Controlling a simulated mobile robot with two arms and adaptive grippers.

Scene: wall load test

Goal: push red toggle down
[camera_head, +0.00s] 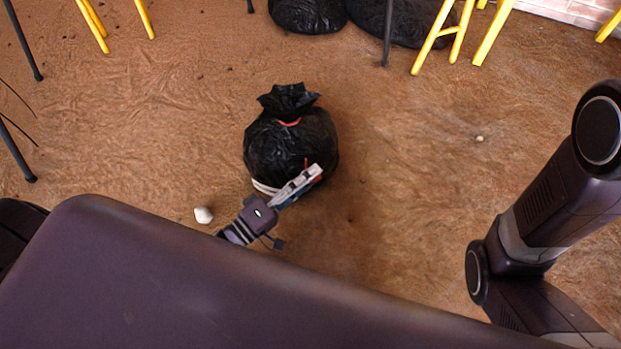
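No red toggle shows in the head view. My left gripper (304,182) shows near the middle, past the edge of a large dark body part of mine. It points up and to the right and overlaps the lower part of a black bag in the picture. I cannot tell whether it touches the bag, or whether its fingers are open or shut. My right arm shows at the right edge, but its gripper is outside the view.
The black bag (280,150) with a red tie stands on the brown dirt floor (420,200). A small white lump (203,215) lies to its left. More black bags (308,14) and yellow legs (445,35) stand at the back. The floor right of the bag is mostly clear.

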